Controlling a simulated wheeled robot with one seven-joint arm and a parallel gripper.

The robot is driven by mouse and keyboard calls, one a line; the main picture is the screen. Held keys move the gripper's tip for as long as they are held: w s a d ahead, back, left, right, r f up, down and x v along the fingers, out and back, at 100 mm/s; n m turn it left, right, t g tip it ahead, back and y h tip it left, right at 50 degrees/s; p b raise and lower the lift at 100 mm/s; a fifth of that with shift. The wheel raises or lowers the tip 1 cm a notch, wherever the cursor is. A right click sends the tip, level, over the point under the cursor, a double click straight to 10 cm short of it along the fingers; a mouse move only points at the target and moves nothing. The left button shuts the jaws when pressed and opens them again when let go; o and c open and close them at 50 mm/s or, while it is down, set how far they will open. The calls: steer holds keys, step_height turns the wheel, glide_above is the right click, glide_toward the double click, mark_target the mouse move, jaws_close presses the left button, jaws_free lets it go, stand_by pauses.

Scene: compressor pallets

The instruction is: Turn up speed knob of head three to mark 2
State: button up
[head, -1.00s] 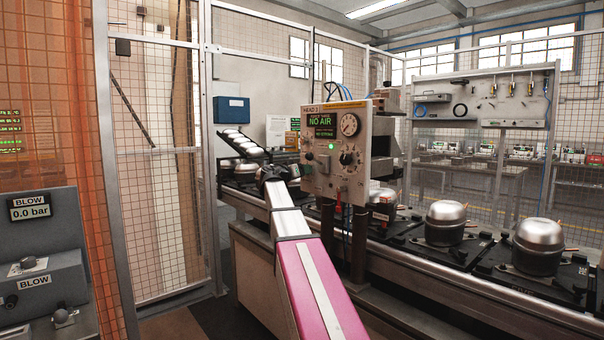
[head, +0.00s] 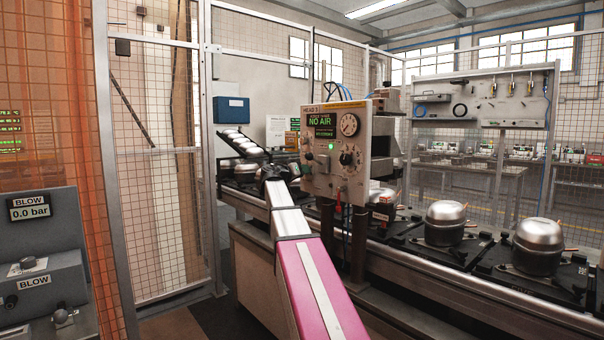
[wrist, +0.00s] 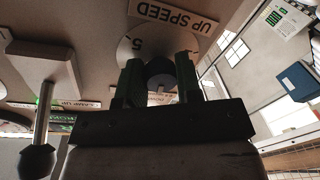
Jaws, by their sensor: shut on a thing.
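The head three panel (head: 338,130) faces my arm in the head view, with a green NO AIR display (head: 321,126). In the wrist view the black up speed knob (wrist: 161,75) stands on a pale round dial (wrist: 135,46) with a 5 showing, beside the UP SPEED label (wrist: 174,15). My gripper (wrist: 159,84) is shut on this knob, one finger on each side. The gripper body hides the lower part of the dial, and I cannot read which mark the knob points at. In the head view my wrist (head: 268,174) is at the panel's left edge.
A ball-ended lever (wrist: 38,160) is close to my gripper at left in the wrist view. Compressors (head: 445,223) on black pallets line the conveyor. Mesh fencing (head: 160,190) stands at left.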

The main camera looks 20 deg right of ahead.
steer(key=n, duration=0.5)
steer(key=shift+g, duration=0.3)
steer(key=n, duration=0.4)
steer(key=shift+r+g, duration=0.1)
steer(key=shift+g, duration=0.2)
steer(key=shift+n+y, duration=0.3)
steer(key=shift+n, duration=0.1)
steer(key=shift+s, duration=0.1)
steer(key=o, duration=0.9)
steer(key=shift+a, duration=0.1)
steer(key=v, duration=1)
steer(key=shift+s+a, duration=0.15)
steer(key=shift+a, duration=0.2)
